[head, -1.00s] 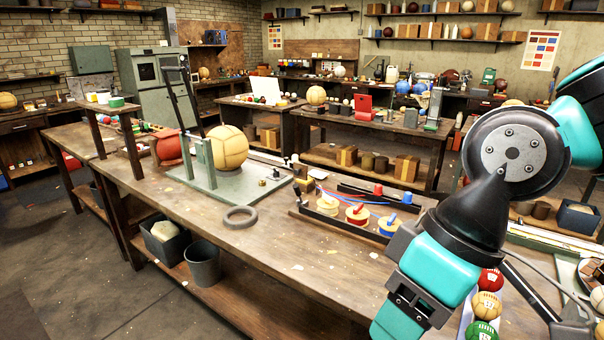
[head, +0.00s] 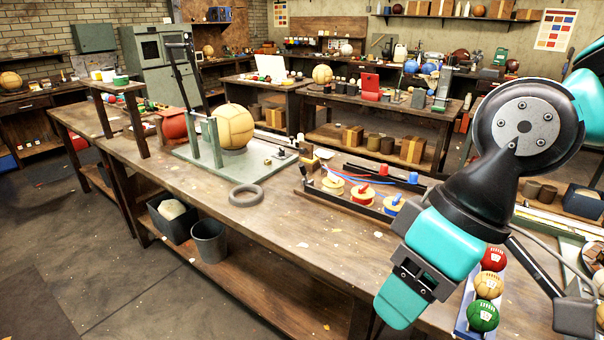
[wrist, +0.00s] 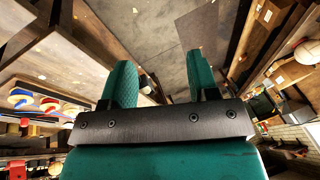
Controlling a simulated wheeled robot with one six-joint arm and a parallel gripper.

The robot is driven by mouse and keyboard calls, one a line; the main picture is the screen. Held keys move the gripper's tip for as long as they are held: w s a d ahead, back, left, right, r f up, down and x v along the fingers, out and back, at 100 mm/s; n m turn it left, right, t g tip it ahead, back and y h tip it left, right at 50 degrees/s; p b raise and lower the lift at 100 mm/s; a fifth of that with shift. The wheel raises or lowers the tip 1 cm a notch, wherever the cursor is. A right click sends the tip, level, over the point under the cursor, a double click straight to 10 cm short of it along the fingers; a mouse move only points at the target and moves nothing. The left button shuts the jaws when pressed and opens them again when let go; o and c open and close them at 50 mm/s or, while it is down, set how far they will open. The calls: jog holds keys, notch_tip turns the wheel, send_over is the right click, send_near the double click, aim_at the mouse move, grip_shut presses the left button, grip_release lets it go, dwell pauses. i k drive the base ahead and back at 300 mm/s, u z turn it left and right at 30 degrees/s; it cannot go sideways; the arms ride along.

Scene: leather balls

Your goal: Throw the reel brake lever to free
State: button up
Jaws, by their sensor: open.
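The reel rack (head: 345,207) lies on the long workbench, left of my arm. It carries yellow reels (head: 361,194) with red or blue centres and red and blue strands running from them. A small upright block (head: 308,158) stands at its left end. I cannot make out which part is the brake lever. The reels also show at the left edge of the wrist view (wrist: 20,97). My gripper (wrist: 160,62) is open and empty in the wrist view, its two teal fingers apart over the floor side of the bench. The reels are well to the left of the fingers.
The workbench (head: 290,225) also bears a grey ring (head: 246,195) and a tan ball (head: 233,126) in a green press stand. A tray of coloured balls (head: 484,316) sits close to my arm. A grey bucket (head: 209,242) stands on the lower shelf. Floor at left is open.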

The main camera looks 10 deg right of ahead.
aim_at(302, 167)
jog(key=z, duration=0.05)
jog(key=k, duration=0.45)
jog(key=u, duration=1.05)
jog(key=i, duration=0.7)
jog(key=u, duration=0.6)
jog(key=i, duration=0.7)
jog(key=z, duration=0.7)
jog(key=i, duration=0.9)
jog(key=z, duration=0.75)
